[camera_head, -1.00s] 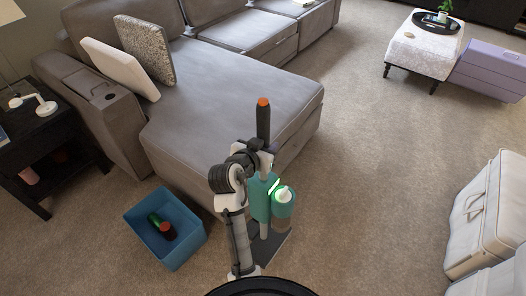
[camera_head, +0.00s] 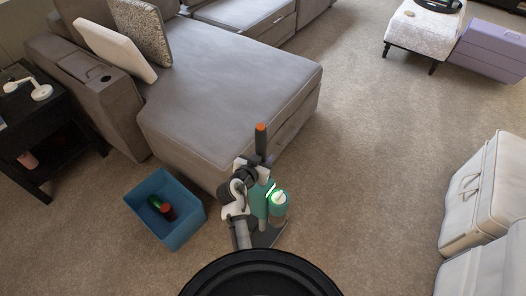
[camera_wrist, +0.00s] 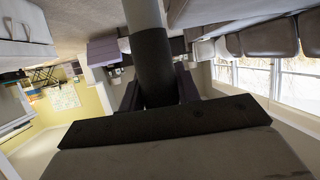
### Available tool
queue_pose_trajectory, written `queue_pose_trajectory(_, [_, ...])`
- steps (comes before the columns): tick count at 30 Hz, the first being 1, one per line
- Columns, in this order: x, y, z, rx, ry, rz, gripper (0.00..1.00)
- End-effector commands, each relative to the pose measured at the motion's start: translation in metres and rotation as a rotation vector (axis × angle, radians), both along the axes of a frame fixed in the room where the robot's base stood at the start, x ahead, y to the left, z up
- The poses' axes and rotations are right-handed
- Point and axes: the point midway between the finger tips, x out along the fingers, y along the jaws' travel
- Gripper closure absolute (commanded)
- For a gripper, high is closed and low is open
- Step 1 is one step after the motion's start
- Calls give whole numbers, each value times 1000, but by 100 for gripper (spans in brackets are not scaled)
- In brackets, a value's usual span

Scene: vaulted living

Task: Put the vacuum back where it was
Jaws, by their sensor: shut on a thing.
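The vacuum (camera_head: 262,201) is a teal and grey upright stick with a dark handle tipped in orange. It stands near upright just in front of the sofa's near corner, with its dark foot low at the floor. My gripper (camera_head: 258,165) is at its upper shaft, below the handle. In the wrist view, the vacuum's dark and grey shaft (camera_wrist: 152,65) runs up between the fingers of my gripper (camera_wrist: 160,95), which are shut on it. My arm partly hides the vacuum's left side.
A grey sofa (camera_head: 230,95) stands just behind the vacuum. A blue bin (camera_head: 180,236) holding green and red items is on the floor to the left. A white suitcase (camera_head: 485,190) stands at the right. Carpet between the vacuum and suitcase is clear.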

Motion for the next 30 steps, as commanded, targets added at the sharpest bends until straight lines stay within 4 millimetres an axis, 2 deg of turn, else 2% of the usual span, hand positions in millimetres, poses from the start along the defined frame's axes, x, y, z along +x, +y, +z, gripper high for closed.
queue_pose_trajectory(6, [1, 0, -11, -2, -10, 2, 94])
queue_pose_trajectory(17, [1, 0, -15, -1, -11, 1, 94])
queue_pose_trajectory(18, [0, 0, -18, 0, -1, 0, 64])
queue_pose_trajectory(22, [0, 0, -17, 0, -1, 0, 47])
queue_pose_trajectory(30, [0, 0, -17, 0, -1, 0, 46])
